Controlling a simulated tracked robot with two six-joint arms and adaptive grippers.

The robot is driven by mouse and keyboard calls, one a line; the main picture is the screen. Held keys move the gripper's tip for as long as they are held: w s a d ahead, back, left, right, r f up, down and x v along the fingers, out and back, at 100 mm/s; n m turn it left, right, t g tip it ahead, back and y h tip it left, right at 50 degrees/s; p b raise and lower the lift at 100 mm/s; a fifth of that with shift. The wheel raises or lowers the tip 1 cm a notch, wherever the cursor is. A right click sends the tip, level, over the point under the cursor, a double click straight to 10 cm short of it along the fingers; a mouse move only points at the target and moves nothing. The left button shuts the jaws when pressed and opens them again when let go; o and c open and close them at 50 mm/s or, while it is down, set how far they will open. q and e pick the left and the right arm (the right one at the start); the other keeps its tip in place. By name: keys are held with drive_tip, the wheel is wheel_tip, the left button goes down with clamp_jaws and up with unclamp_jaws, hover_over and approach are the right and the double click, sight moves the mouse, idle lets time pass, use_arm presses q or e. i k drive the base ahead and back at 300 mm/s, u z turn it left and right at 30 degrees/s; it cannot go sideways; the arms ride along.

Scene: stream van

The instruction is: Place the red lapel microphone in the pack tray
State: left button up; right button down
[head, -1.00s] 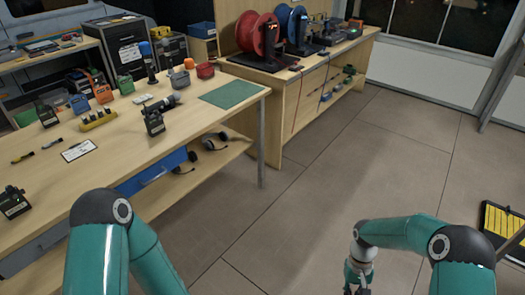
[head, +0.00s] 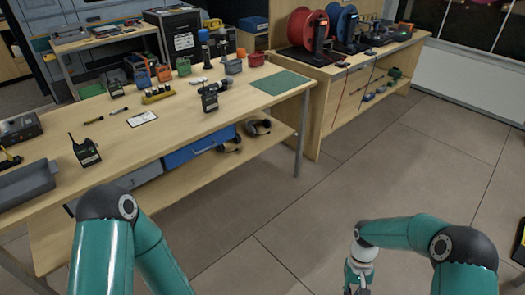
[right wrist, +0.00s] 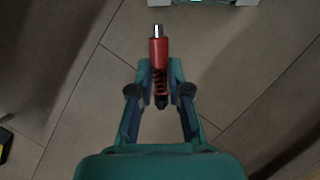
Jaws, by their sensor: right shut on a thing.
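My right gripper (right wrist: 160,98) is shut on a red cylindrical piece (right wrist: 159,52) with a silver tip, a coiled red part and a dark end; it appears to be the red lapel microphone. In the head view this gripper (head: 357,288) is low at the bottom edge, over open floor, and the held piece cannot be made out. A long grey tray (head: 22,186) lies at the near left end of the wooden table; it may be the pack tray, but I cannot be sure. My left arm shows, but its gripper is out of view.
The wooden table (head: 185,132) holds a black radio (head: 84,150), a white card (head: 142,118), small bins and several devices. A blue drawer (head: 195,148) and headsets are below. A second bench (head: 345,72) carries cable reels. Floor (head: 300,225) right of the table is clear.

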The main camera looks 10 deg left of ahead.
sight(20, 190)
drive_tip(key=z, duration=1.55)
drive_tip(key=i, duration=0.1)
drive_tip(key=u, duration=2.8)
